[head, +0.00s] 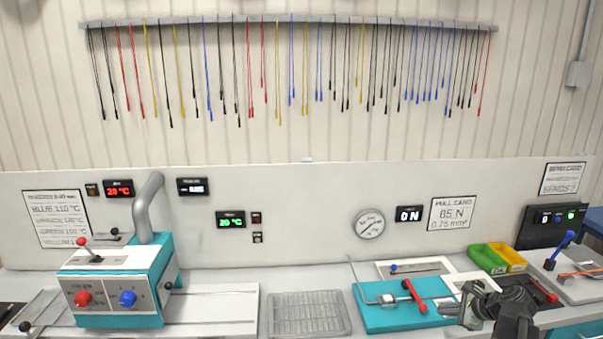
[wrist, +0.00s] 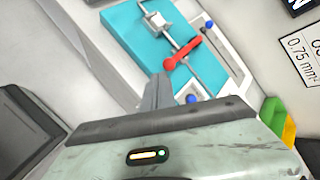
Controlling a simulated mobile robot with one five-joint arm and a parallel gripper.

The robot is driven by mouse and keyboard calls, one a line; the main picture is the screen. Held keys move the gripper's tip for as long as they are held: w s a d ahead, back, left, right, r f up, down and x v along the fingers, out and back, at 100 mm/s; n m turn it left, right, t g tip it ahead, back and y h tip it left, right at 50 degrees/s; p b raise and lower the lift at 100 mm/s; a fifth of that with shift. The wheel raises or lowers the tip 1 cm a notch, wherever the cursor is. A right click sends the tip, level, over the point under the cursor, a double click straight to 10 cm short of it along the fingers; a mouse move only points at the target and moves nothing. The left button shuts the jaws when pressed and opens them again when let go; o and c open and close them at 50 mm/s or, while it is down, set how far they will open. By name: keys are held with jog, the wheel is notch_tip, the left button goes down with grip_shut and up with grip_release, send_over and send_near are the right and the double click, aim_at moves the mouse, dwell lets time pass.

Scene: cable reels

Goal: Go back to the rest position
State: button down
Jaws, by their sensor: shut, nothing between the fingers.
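My gripper (head: 468,306) shows at the lower right of the head view, above the bench and just right of the teal pull tester. In the wrist view its shut fingers (wrist: 157,92) point toward the teal plate, with nothing between them. The teal pull tester (head: 378,318) has a red lever (head: 414,296). In the wrist view the same red lever (wrist: 183,53) lies beyond the fingertips. I cannot tell whether the gripper touches anything.
A teal machine (head: 115,285) with red and blue knobs stands at the left. A wire tray (head: 308,314) lies mid-bench. Green (head: 487,259) and yellow (head: 510,258) bins sit behind my gripper. A lever device (head: 573,268) stands at the right. Cables hang from a wall rail (head: 290,19).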

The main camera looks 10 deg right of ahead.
jog(key=w+a+f+n+g+y, duration=0.1)
jog(key=w+a+n+g, duration=0.15)
jog(key=a, duration=0.85)
jog(key=w+a+f+n+g, duration=0.1)
jog(key=a+n, duration=0.3)
jog(key=a, duration=0.7)
jog(key=w+a+f+n+g+y, duration=0.1)
jog(key=w+a+f+n, duration=0.15)
jog(key=a, duration=0.75)
jog(key=s+a+f+n+g+h, duration=0.25)
jog(key=s+a+n, duration=0.4)
jog(key=a, duration=0.35)
jog(key=s+d+n+g+h, duration=0.1)
jog(key=s+d+n+h, duration=0.1)
jog(key=n, duration=0.6)
jog(key=s+d, duration=0.1)
jog(key=d, duration=0.1)
jog(key=shift+s+d+g, duration=0.35)
jog(key=shift+s+g, duration=0.05)
